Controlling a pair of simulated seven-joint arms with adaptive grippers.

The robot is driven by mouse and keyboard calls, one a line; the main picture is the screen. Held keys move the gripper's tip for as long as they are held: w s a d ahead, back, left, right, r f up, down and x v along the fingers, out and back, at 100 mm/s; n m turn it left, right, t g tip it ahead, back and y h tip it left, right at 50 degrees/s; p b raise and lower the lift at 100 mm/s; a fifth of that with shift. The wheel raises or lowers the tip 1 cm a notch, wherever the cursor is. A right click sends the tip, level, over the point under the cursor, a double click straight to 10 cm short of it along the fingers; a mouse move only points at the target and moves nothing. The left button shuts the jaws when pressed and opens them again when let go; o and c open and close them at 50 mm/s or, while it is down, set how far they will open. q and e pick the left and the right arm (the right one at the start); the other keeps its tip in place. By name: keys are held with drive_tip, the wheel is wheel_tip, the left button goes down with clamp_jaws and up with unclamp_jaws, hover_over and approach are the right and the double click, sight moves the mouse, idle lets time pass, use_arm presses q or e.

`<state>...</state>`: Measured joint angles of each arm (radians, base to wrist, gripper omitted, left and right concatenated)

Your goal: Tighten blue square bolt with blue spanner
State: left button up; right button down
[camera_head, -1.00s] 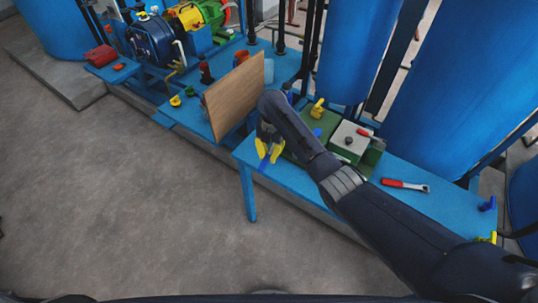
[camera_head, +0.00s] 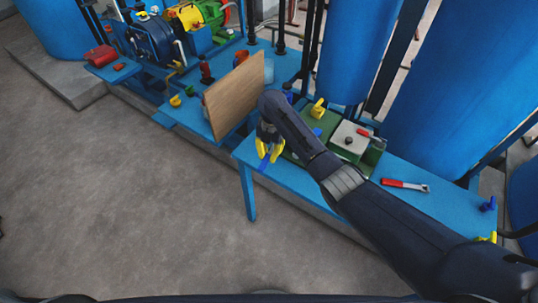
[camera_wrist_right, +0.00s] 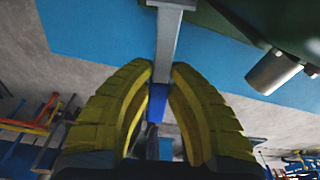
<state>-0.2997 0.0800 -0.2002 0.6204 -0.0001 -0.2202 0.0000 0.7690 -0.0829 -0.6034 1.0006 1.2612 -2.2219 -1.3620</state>
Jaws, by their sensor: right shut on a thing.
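My right gripper (camera_head: 269,151) is at the front left edge of the blue bench, its yellow fingers closed on the blue spanner (camera_head: 263,166). In the right wrist view, the fingers press on the spanner's blue handle (camera_wrist_right: 157,103), and its grey shaft runs up past the top edge. My left gripper is not in view.
The green base (camera_head: 326,120) carries a grey box (camera_head: 346,147). A red-handled spanner (camera_head: 404,185) lies on the blue bench (camera_head: 420,207). A brown board (camera_head: 236,95) stands left of my arm. A grey cylinder (camera_wrist_right: 272,72) sticks out beside the green body in the wrist view. The floor in front is clear.

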sight(271, 151)
drive_tip(key=shift+f, duration=1.2)
drive_tip(key=c, duration=1.3)
unclamp_jaws()
drive_tip(key=shift+o, duration=0.2)
drive_tip(key=r, duration=0.4)
drive_tip(key=w+r, duration=0.1)
drive_tip(key=r, duration=0.6)
drive_tip(key=shift+w+d+r, duration=0.3)
drive_tip(key=shift+r, duration=0.1)
